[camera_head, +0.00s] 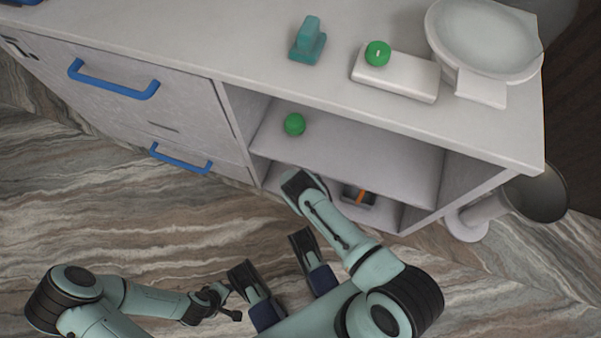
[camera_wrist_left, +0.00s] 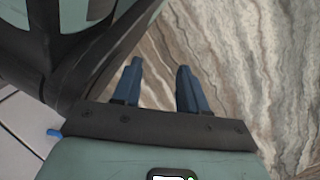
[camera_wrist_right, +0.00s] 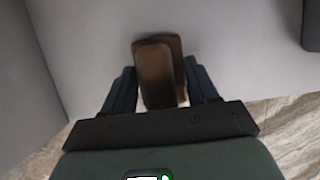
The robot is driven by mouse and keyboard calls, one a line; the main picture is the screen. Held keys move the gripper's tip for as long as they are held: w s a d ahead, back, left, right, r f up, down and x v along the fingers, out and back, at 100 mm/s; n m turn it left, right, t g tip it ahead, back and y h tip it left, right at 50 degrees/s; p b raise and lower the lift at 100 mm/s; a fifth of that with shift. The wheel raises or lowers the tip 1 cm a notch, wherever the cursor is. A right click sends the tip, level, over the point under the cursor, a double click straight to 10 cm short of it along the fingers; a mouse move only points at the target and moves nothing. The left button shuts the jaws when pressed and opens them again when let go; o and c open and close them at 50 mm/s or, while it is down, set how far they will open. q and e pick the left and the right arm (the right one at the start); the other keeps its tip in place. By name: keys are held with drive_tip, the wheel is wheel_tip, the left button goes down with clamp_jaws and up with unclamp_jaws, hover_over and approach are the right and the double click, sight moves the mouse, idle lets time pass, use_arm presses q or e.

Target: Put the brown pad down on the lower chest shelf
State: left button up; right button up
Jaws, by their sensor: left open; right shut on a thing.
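The brown pad (camera_wrist_right: 155,75) shows in the right wrist view between the fingers of my right gripper (camera_wrist_right: 161,90), which is shut on it. The pad is over a pale surface; I cannot tell whether it touches it. In the head view my right arm reaches to the lower chest shelf (camera_head: 388,214), and its end hides the gripper and pad. My left gripper (camera_head: 273,256) is open and empty above the floor, in front of the chest; its spread fingers (camera_wrist_left: 160,88) also show in the left wrist view.
A dark tray (camera_head: 357,202) with an orange thing sits on the lower shelf, right of my right arm. A green ball (camera_head: 294,124) is on the upper shelf (camera_head: 350,148). A teal object (camera_head: 308,42), white block (camera_head: 395,78) and pale bowl (camera_head: 484,38) stand on top.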

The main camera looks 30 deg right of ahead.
use_arm(q)
drive_tip(key=shift+f, duration=0.1)
use_arm(e)
drive_tip(key=shift+f, duration=0.1)
drive_tip(key=o, duration=1.1)
use_arm(q)
drive_tip(key=shift+s, duration=0.15)
use_arm(e)
drive_tip(key=p+v, duration=0.2)
drive_tip(key=v, duration=0.1)
use_arm(q)
drive_tip(key=w+d+r+t+p, duration=0.2)
drive_tip(key=w+r+p, duration=0.1)
drive_tip(key=w+r, duration=0.4)
use_arm(e)
drive_tip(key=v, duration=0.3)
drive_tip(key=shift+r, duration=0.4)
use_arm(q)
drive_tip(key=s+d+r+m+g+h+p, duration=0.1)
drive_tip(key=s+d+r+g+p, duration=0.1)
drive_tip(key=s, duration=0.6)
wheel_tip(320, 180, up, 4)
drive_tip(key=shift+s+d+f+p, duration=0.25)
drive_tip(key=shift+d+p, duration=0.45)
drive_tip(key=shift+p, duration=0.4)
use_arm(e)
drive_tip(key=v, duration=0.5)
drive_tip(key=shift+s+a+r, duration=0.1)
drive_tip(key=shift+s+a, duration=0.05)
drive_tip(key=shift+s, duration=0.05)
